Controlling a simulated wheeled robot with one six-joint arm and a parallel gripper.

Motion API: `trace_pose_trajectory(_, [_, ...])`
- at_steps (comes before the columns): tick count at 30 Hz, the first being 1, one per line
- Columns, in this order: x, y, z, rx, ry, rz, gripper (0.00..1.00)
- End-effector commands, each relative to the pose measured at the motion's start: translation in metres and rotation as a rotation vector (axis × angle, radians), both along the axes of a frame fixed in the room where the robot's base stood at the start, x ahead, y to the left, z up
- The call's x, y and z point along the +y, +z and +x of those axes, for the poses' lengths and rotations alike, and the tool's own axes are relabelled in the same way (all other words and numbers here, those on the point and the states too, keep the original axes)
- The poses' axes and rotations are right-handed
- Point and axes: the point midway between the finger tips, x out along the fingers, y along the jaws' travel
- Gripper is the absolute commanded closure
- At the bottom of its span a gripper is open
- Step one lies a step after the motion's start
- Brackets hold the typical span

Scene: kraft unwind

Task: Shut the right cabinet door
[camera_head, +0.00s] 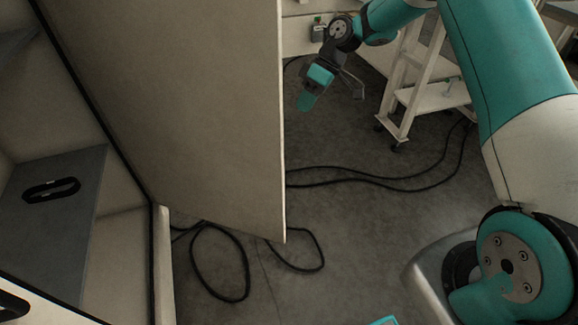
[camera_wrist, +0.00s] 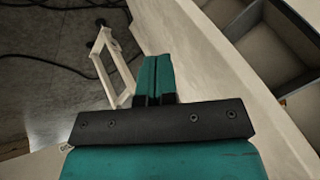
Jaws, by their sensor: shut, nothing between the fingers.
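The right cabinet door (camera_head: 200,110) is a tall beige panel in the head view. It stands open, swung out from the cabinet (camera_head: 160,265) at the left, with its free edge toward the middle of the picture. My gripper (camera_head: 306,102) shows just right of that free edge, pointing down, with a visible gap in the picture. Its teal fingers (camera_wrist: 156,75) are together and empty in the wrist view. I cannot tell the depth between gripper and door. I cannot make out the door surely in the wrist view.
A grey bin (camera_head: 55,215) with a slotted handle stands inside the cabinet. Black cables (camera_head: 235,290) loop over the grey floor below the door. A pale wheeled stand (camera_head: 435,97) is at the upper right. In the wrist view, grey trays (camera_wrist: 270,45) lie beyond a pale edge.

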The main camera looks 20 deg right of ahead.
Motion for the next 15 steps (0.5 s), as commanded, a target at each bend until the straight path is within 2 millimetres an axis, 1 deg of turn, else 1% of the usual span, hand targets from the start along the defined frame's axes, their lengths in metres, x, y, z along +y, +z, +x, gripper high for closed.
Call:
trace_pose_trajectory(1, [-0.009, -0.025, 0.007, -0.004, 0.03, 0.019, 1.0])
trace_pose_trajectory(3, [-0.018, -0.044, 0.012, -0.018, 0.072, 0.043, 1.0])
trace_pose_trajectory(4, [-0.02, -0.051, 0.014, -0.022, 0.086, 0.05, 1.0])
trace_pose_trajectory(6, [-0.026, -0.062, 0.016, -0.032, 0.111, 0.064, 1.0])
trace_pose_trajectory(9, [-0.027, -0.071, 0.017, -0.038, 0.129, 0.073, 1.0])
trace_pose_trajectory(13, [-0.02, -0.081, 0.015, -0.037, 0.135, 0.076, 1.0])
trace_pose_trajectory(15, [-0.013, -0.091, 0.013, -0.036, 0.134, 0.075, 1.0])
